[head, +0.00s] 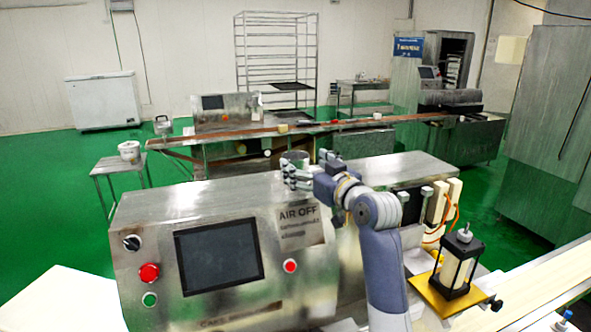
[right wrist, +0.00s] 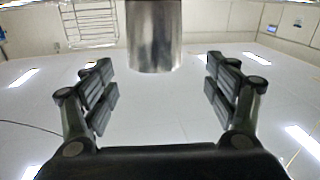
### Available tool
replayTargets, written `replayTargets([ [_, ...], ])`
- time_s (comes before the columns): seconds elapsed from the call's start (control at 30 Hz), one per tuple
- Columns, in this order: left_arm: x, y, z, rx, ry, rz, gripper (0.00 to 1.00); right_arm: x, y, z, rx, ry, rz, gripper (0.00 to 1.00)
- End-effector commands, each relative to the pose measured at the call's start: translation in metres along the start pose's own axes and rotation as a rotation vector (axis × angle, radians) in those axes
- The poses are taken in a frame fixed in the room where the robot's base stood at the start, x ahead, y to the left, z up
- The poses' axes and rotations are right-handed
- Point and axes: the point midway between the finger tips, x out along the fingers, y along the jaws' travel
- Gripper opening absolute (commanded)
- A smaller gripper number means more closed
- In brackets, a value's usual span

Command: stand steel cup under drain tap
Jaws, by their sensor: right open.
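A steel cup (head: 295,158) stands on the steel machine's top, just behind my right gripper (head: 296,177), which hides its lower part in the head view. In the right wrist view the cup (right wrist: 153,36) is a shiny cylinder at top centre, cut off by the upper edge. It lies ahead of and between the two spread fingers of my right gripper (right wrist: 160,85), with a gap on each side. The gripper is open and empty. I cannot make out the drain tap in either view. My left gripper is not in view.
The machine's front panel carries a dark screen (head: 218,256) and several buttons. At right is a yellow plate (head: 431,297) with a black-framed block (head: 459,264) and orange hoses. A small table (head: 118,165) holds a white pot (head: 129,151). The machine top left of the cup is clear.

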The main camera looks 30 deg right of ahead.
Motion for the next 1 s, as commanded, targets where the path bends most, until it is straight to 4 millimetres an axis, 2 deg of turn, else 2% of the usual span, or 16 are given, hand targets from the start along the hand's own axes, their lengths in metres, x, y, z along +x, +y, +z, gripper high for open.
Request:
replayTargets([
  [0.3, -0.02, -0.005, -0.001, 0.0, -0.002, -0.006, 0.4, 0.031, 0.006, 0.007, 0.004, -0.003, 0.0, 0.8],
  [0.5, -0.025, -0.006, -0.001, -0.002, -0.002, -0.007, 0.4, 0.05, 0.006, 0.009, 0.003, -0.001, 0.0, 0.8],
  [0.8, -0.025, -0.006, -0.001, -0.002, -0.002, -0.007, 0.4, 0.052, 0.006, 0.01, 0.001, -0.001, 0.0, 0.8],
  [1.0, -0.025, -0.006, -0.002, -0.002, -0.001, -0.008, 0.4, 0.052, 0.006, 0.01, 0.001, -0.001, 0.0, 0.34],
])
